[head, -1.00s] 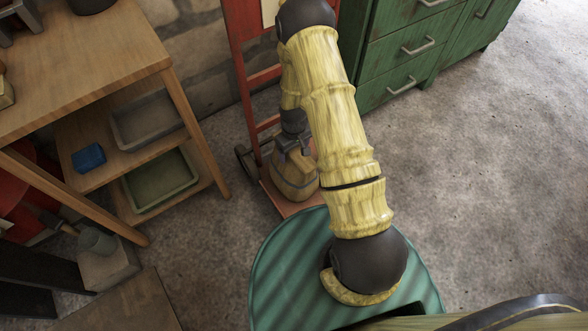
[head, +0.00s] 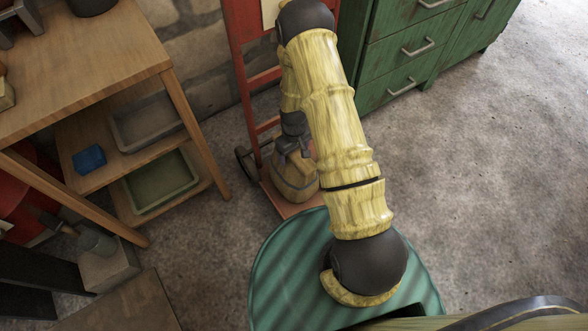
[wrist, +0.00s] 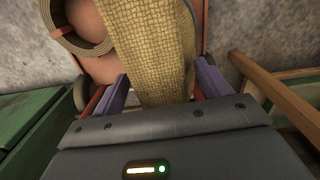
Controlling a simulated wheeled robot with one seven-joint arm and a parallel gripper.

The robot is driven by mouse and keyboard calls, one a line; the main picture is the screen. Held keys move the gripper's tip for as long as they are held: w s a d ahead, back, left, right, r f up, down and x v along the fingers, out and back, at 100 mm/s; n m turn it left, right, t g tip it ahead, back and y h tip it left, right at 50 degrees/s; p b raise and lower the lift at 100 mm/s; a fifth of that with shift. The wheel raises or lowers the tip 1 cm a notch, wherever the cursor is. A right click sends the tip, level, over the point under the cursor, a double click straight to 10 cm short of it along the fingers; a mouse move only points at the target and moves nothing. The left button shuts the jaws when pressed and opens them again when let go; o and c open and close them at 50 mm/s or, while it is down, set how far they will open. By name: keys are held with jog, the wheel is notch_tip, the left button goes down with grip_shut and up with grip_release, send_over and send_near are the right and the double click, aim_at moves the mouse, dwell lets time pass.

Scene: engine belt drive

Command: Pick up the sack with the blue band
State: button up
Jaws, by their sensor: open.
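A tan sack (head: 293,182) stands on the red base plate of a hand truck, beyond the green drum. A thin dark bluish band shows low around it. My gripper (head: 291,154) is at the top of the sack and partly hides it. In the wrist view, coarse woven tan cloth of the sack (wrist: 150,45) fills the space between the two purple fingers of my open gripper (wrist: 163,88), one on each side. I cannot tell whether the fingers touch the cloth. The band does not show clearly in the wrist view.
The red hand truck (head: 240,70) stands behind the sack, next to a green cabinet (head: 400,60). A wooden shelf table (head: 120,70) with trays stands left. A green drum (head: 275,270) is below my arm. A round-rimmed thing (wrist: 90,40) lies beside the sack.

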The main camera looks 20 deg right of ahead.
grip_shut()
jog(key=shift+w+r, duration=0.1)
jog(key=shift+w, duration=0.05)
dwell(0.4)
jog(key=shift+r, duration=0.2)
notch_tip(320, 180, up, 10)
jog(key=p, duration=0.4)
dwell(0.4)
